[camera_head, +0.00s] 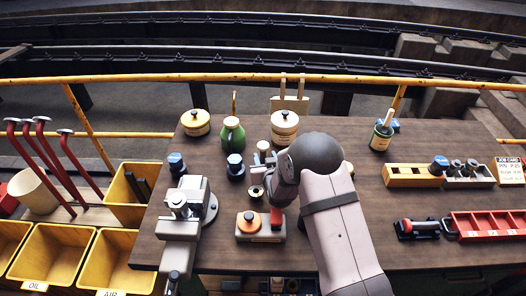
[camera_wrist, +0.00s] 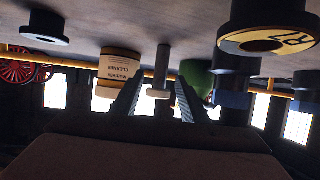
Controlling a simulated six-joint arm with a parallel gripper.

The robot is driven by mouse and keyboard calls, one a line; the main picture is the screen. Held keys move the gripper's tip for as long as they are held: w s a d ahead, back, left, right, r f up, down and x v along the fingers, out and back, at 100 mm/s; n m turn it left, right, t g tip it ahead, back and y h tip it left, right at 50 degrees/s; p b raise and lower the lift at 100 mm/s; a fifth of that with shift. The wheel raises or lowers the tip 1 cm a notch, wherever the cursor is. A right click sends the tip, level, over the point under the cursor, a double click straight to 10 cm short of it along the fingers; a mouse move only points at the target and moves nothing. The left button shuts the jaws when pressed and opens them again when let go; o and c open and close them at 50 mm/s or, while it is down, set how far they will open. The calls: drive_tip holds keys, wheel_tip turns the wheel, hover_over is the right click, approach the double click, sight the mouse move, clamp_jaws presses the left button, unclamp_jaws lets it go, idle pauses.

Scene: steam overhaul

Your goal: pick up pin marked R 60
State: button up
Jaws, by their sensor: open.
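A slim grey pin (camera_wrist: 162,62) with a pale disc-like head shows between my finger lines in the wrist view, which appears upside down. It seems to be the small pale-topped piece (camera_head: 263,147) between the green can and a round tin in the camera_head view. No mark on it is legible. My gripper (camera_wrist: 157,84) is open, its two dark fingers on either side of the pin in the picture. I cannot tell whether they reach it. In the camera_head view my arm hides most of the gripper.
The green can (camera_head: 232,136) and a cleaner tin (camera_wrist: 118,66) flank the pin. A dark flanged part with a yellow marked ring (camera_wrist: 268,40) is close in the wrist view. A vise (camera_head: 183,220) and an orange-knobbed block (camera_head: 249,222) stand nearer. Bench right of my arm has bare patches.

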sight(263, 154)
drive_tip(key=shift+a+f, duration=0.1)
drive_tip(key=shift+f, duration=0.1)
drive_tip(key=shift+w, duration=0.15)
drive_tip(key=shift+p+x, duration=0.85)
drive_tip(key=shift+x, duration=1.55)
drive_tip(key=shift+c, duration=0.5)
clamp_jaws()
drive_tip(key=shift+w+r, duration=0.1)
